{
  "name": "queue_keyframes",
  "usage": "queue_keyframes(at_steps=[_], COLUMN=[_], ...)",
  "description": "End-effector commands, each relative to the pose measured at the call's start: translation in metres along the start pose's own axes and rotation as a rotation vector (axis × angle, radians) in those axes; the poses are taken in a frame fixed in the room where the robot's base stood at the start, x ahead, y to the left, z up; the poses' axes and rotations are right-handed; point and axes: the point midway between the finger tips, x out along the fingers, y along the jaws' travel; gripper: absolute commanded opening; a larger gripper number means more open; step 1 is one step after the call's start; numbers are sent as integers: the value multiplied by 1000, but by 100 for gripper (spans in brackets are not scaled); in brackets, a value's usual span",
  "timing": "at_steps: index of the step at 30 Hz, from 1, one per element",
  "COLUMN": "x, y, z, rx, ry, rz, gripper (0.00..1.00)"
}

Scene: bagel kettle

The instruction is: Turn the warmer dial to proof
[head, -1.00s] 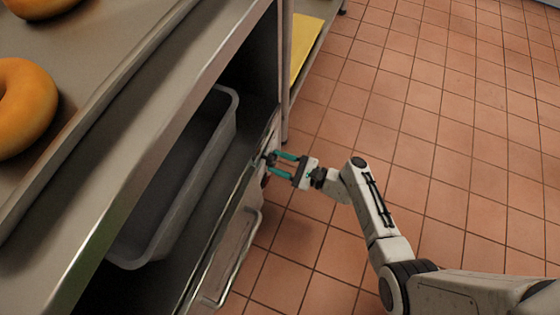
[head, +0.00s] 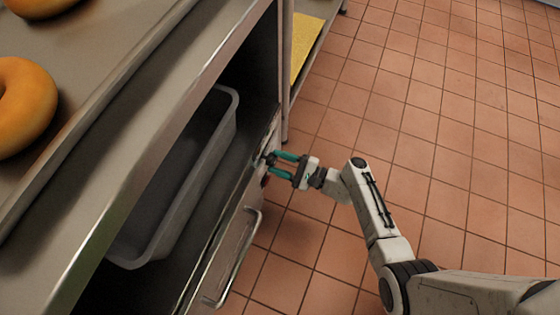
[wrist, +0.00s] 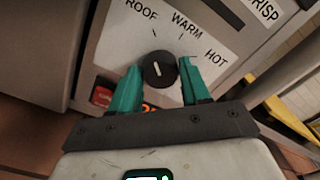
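The warmer dial (wrist: 160,69) is a round black knob with a white pointer mark on a pale label plate, seen in the wrist view. The plate reads "ROOF", with its start cut off, then "WARM" and "HOT". The pointer mark lies near upright in the picture. My gripper (wrist: 161,78) has its two teal fingers on either side of the knob, close against it. I cannot tell whether they touch it. In the head view my gripper (head: 273,164) reaches the front of the metal cabinet, and the dial is too small to make out there.
Bagels (head: 22,105) lie on the metal counter (head: 100,150) at left. A grey bin (head: 165,225) sits on the shelf below. A handle (head: 240,262) projects from the cabinet front under my gripper. Tiled floor (head: 440,140) on the right is clear.

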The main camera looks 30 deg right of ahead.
Motion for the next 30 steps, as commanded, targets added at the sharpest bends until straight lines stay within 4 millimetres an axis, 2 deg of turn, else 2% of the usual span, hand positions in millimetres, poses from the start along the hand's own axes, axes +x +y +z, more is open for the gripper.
queue_keyframes(at_steps=[1,7,17,20,30], x=[0,0,-6,-19,-83], y=[0,0,-1,-2,-2], z=[0,0,0,1,1], rx=[1,1,3,4,3], ry=[1,0,1,2,2], rz=[0,0,-2,-1,-3], gripper=[52,70,70,70,70])
